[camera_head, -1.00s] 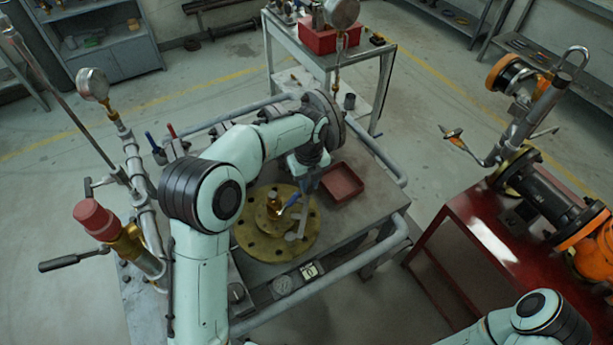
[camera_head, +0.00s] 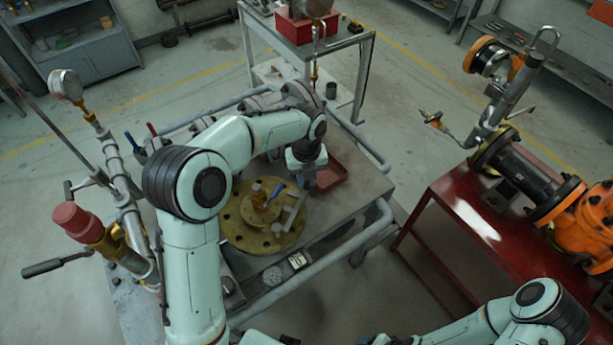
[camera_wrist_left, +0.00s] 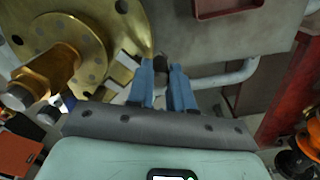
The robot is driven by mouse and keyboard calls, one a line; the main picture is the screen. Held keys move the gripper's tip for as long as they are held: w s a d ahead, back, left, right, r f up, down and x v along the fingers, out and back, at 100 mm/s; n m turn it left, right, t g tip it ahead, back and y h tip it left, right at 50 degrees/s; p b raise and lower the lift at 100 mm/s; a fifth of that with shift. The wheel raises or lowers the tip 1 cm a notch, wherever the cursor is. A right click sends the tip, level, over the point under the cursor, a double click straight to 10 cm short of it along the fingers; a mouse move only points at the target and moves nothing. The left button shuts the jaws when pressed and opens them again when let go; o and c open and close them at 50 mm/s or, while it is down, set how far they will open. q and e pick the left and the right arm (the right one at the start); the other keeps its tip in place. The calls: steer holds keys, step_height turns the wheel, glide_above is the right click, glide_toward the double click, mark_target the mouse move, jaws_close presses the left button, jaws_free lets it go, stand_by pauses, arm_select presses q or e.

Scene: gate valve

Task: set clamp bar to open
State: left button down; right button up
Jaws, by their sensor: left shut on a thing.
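A brass round flange (camera_head: 236,232) with a raised hub lies on the workbench. My left gripper (camera_head: 299,183) is above the flange's right edge at the bar's far end. In the left wrist view its blue fingers (camera_wrist_left: 168,88) are shut on a grey, dark-topped end piece of the bar (camera_wrist_left: 161,68). The fingers hide part of that piece. The fingers of my right gripper do not show; only its arm is at the bottom right.
A red tray (camera_head: 334,172) lies just right of my left gripper. A pale rail (camera_head: 345,240) runs along the bench's front edge. Pipes with a gauge (camera_head: 66,85) stand at left. A red table (camera_head: 440,205) with an orange valve stands at right, across a floor gap.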

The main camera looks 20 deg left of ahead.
arm_select(q)
steer(key=c, duration=1.3)
jaws_free()
step_height(320, 180, up, 13)
steer(key=shift+r+p, duration=0.2)
steer(key=shift+p, duration=0.8)
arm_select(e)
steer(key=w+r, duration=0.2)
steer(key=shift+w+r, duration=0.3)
arm_select(q)
steer(key=shift+f, duration=0.1)
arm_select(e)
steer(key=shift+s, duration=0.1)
